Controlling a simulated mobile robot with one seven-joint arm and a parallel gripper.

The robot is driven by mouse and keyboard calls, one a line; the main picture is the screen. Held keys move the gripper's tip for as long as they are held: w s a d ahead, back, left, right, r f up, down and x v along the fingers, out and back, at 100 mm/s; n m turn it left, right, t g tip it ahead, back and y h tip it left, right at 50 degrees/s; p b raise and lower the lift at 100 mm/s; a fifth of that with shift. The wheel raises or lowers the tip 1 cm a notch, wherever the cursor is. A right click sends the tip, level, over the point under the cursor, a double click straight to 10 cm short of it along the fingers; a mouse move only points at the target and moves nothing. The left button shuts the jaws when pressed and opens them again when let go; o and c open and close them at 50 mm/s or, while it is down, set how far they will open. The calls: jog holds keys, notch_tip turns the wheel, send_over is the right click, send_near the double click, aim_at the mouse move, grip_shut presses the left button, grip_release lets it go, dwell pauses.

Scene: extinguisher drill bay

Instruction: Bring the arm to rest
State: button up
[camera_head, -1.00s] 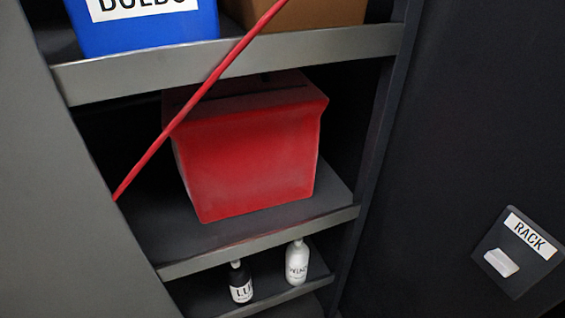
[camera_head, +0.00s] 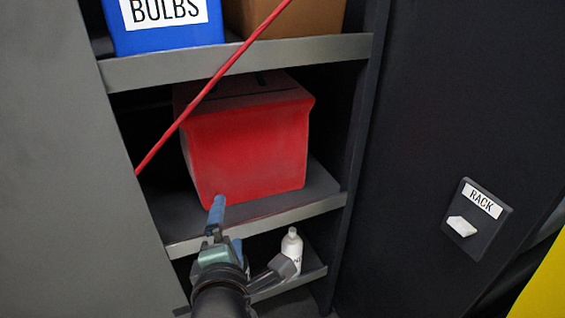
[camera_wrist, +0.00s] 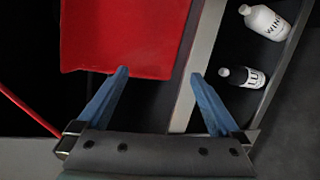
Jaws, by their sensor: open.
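My gripper (camera_head: 222,222) shows in the head view at the lower middle, in front of the shelf edge below the red box (camera_head: 250,150). In the wrist view my gripper (camera_wrist: 157,74) has its two blue fingers spread wide with nothing between them. The red box (camera_wrist: 125,35) is beyond the left finger in that view. The fingers appear apart from the box and the shelf edge, though the exact gap cannot be told. In the head view my arm hides the dark bottle, which shows in the wrist view (camera_wrist: 244,77).
A white bottle (camera_head: 292,252) stands on the lower shelf. A blue box (camera_head: 165,35) labelled BULBS and a brown box (camera_head: 310,18) are on the upper shelf. A red rod (camera_head: 210,87) slants across the shelving. A RACK plate (camera_head: 478,218) is on the dark panel at right.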

jog(key=d+r+m+t, duration=0.2)
jog(key=r+m, duration=0.2)
jog(key=r, duration=0.4)
jog(key=s+d+r+m+t, duration=0.1)
jog(key=r+m+t, duration=0.2)
jog(key=r, duration=0.4)
jog(key=d+r+m+t, duration=0.2)
jog(key=r+m, duration=0.2)
jog(key=r, duration=0.4)
jog(key=s+d+r+m+t+h, duration=0.1)
jog(key=s+d+r+m+t, duration=0.1)
jog(key=s+r+m, duration=0.3)
jog(key=s+d+r+m+t, duration=0.2)
jog(key=s+r+m, duration=0.3)
jog(key=r, duration=0.7)
jog(key=shift+s+r+m+t+h, duration=0.2)
jog(key=shift+s+m+t+h, duration=0.3)
jog(key=shift+t, duration=0.4)
jog(key=shift+c, duration=0.3)
